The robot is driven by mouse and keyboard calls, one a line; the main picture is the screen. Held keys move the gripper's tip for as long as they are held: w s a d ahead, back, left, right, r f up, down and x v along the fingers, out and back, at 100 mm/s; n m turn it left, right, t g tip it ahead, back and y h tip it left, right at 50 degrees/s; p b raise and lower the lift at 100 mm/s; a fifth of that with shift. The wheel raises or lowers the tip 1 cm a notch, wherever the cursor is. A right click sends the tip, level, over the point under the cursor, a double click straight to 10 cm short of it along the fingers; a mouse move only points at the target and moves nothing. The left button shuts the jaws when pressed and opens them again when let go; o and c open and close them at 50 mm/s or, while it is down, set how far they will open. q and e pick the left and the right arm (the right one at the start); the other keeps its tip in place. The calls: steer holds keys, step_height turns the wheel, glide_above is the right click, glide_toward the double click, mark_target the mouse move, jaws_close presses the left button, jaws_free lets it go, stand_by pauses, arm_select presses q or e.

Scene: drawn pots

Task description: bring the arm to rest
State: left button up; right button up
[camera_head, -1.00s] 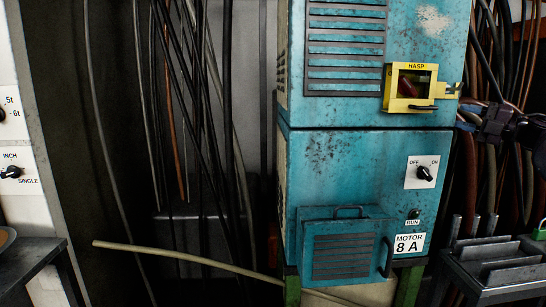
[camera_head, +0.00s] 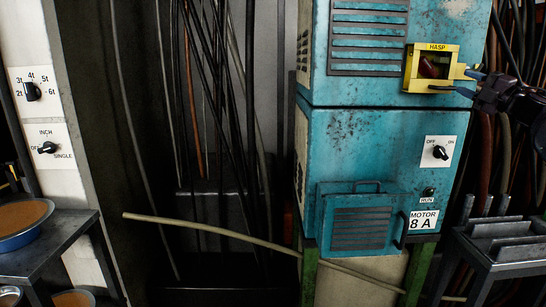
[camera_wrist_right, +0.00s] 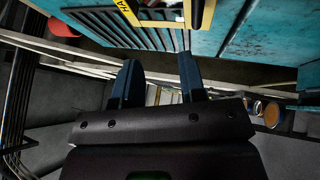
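My right gripper (camera_head: 466,82) comes in from the right edge of the head view. Its two blue-tipped fingers are apart, with nothing seen between them, just right of the yellow hasp box (camera_head: 449,52) on the teal cabinet. I cannot tell whether the fingertips touch the box's right end. A dark red thing (camera_head: 428,68) shows inside the box. In the right wrist view, the fingers (camera_wrist_right: 158,78) are spread and the hasp box (camera_wrist_right: 171,17) is at the top edge. My left gripper is not in view.
The teal cabinet (camera_head: 375,135) has a rotary switch (camera_head: 440,152) and a vented door (camera_head: 360,225). A rack (camera_head: 500,245) stands at right. A table (camera_head: 45,258) with a blue-rimmed bowl (camera_head: 20,222) is at left. Hanging cables and a pale rod (camera_head: 200,227) fill the middle.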

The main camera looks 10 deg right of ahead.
steer(key=w+a+f+m+h, duration=0.1)
steer(key=w+a+f+m, duration=0.2)
steer(key=a+f, duration=0.5)
steer(key=w+a+f+m+h, duration=0.1)
steer(key=w+a+f+m, duration=0.15)
steer(key=a+f, duration=0.5)
steer(key=s+a+f+m+g+h, duration=0.1)
steer(key=s+a+f+m, duration=0.25)
steer(key=a+f, duration=0.5)
steer(key=s+a+f+m+g+h, duration=0.15)
steer(key=s+a+f, duration=0.35)
steer(key=f, duration=0.7)
steer(key=s+a+f+m+g+h+p, duration=0.1)
steer(key=s+a+f+m, duration=0.25)
steer(key=s+f, duration=0.4)
steer(key=s+a+f+m+g, duration=0.2)
steer(key=s+a+f, duration=0.35)
steer(key=s, duration=0.25)
steer(key=s+f+m+g+h, duration=0.1)
steer(key=s+f+m, duration=0.2)
steer(key=s, duration=0.9)
steer(key=s+a+f+m+g+h+p, duration=0.1)
steer(key=s+f+m+g, duration=0.1)
steer(key=s+f, duration=0.6)
steer(key=s+m, duration=0.1)
steer(key=s, duration=0.3)
steer(key=shift+w+d+f, duration=0.1)
